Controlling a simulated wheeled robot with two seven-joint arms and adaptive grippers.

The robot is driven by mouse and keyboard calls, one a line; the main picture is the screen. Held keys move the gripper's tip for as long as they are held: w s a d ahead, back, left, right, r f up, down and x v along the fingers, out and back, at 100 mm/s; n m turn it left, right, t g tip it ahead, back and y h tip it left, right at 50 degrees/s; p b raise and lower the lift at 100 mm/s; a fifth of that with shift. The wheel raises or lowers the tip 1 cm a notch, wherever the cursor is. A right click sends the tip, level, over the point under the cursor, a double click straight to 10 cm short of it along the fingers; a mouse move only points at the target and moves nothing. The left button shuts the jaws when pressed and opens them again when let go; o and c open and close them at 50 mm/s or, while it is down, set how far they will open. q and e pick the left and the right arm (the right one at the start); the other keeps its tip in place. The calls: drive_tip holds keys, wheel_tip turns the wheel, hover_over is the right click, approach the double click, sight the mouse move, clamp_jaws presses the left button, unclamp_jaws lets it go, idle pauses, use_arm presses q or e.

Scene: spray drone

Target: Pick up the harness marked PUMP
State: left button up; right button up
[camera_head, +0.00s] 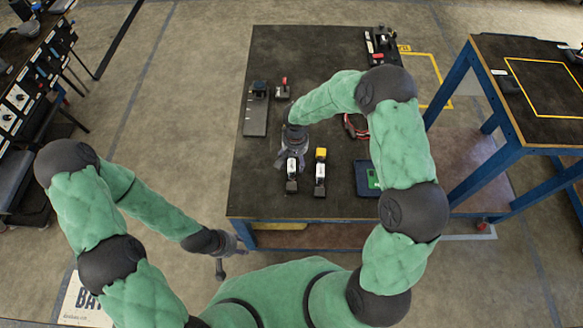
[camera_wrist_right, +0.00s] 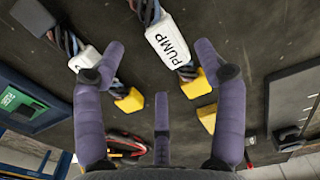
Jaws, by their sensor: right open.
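The harness marked PUMP (camera_wrist_right: 170,42) lies on the dark table, with a white label block, a yellow connector (camera_wrist_right: 195,84) and dark twisted cables. In the head view it is the left one of two harnesses (camera_head: 292,166), partly hidden by my right gripper. My right gripper (camera_head: 288,157) is open and empty above it. In the right wrist view its fingers (camera_wrist_right: 160,62) spread either side of the PUMP harness, apparently not touching it. The second harness (camera_head: 320,172) lies just right of it in the head view. My left gripper (camera_head: 228,248) hangs off the table's front left; its fingers are unclear.
A blue tray (camera_head: 363,190) with a green item lies right of the harnesses in the head view. A red cable (camera_head: 355,128) lies behind them. A grey flat plate (camera_head: 256,118) is at back left. A blue-framed table (camera_head: 485,110) stands to the right.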

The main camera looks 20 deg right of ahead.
sight(294, 165)
drive_tip(key=f+b, duration=0.1)
drive_tip(key=f, duration=0.3)
drive_tip(key=shift+w+a+f+b, duration=0.1)
drive_tip(key=shift+a+f+b, duration=0.1)
drive_tip(key=shift+f+b, duration=0.15)
drive_tip(key=shift+r, duration=0.1)
drive_tip(key=c, duration=1.3)
